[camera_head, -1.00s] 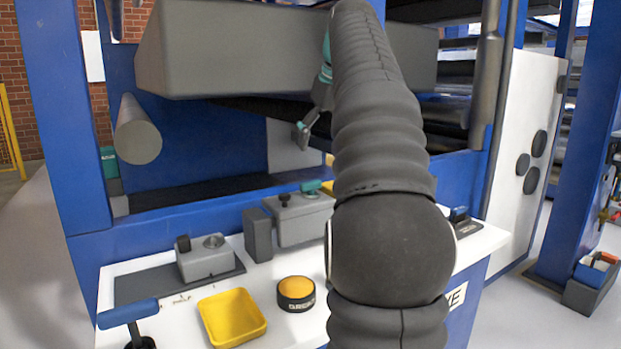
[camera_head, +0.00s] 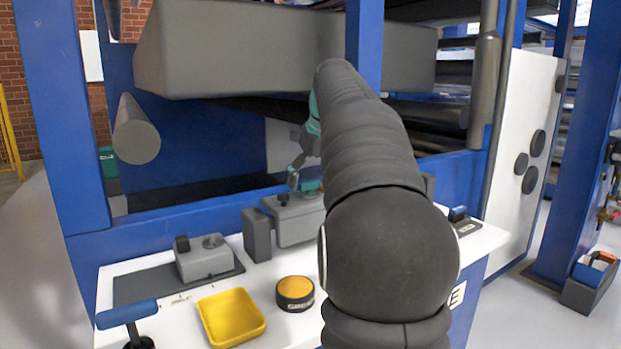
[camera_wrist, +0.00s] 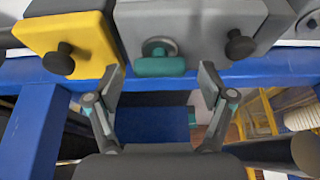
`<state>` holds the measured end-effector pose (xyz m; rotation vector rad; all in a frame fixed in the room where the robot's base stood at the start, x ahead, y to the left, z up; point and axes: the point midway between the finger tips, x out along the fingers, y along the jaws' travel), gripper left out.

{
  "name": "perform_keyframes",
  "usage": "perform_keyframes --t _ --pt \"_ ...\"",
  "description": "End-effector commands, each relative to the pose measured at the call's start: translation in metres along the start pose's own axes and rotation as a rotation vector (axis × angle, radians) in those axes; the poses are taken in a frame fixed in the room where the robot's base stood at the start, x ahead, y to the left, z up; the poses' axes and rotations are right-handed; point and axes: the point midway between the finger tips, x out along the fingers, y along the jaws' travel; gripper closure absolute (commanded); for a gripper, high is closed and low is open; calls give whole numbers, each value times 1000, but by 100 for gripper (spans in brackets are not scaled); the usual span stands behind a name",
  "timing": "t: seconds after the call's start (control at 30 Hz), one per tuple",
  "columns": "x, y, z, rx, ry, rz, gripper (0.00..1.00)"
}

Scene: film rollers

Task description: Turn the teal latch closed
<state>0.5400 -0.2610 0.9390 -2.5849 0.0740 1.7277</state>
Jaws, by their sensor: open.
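The teal latch (camera_wrist: 160,66) is a short bar on a round grey mount, fixed to a grey box (camera_wrist: 193,22). In the wrist view it lies nearly level, between and beyond my open fingertips. My gripper (camera_wrist: 163,82) is open and empty, with one finger to each side of the latch; no contact can be made out. In the head view my gripper (camera_head: 298,172) is down close to the latch (camera_head: 310,186), and my arm hides the right part of the box.
A black knob (camera_wrist: 241,46) stands on the grey box beside the latch. A yellow box with a dark knob (camera_wrist: 60,60) adjoins it. On the white table are a yellow tray (camera_head: 231,318) and an orange button (camera_head: 295,290). A large grey beam (camera_head: 240,50) spans above.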

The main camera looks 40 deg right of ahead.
Motion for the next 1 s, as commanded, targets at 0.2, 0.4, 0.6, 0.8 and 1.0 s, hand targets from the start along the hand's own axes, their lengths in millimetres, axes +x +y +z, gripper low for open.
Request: perform_keyframes --t 0.2,0.4,0.6,0.8,1.0 --pt "0 0 0 0 0 0 59" --pt "0 0 0 1 0 0 79" --pt "0 0 0 27 0 11 79" --pt "0 -2 0 114 1 47 79" --pt "0 -3 -1 264 1 109 79"
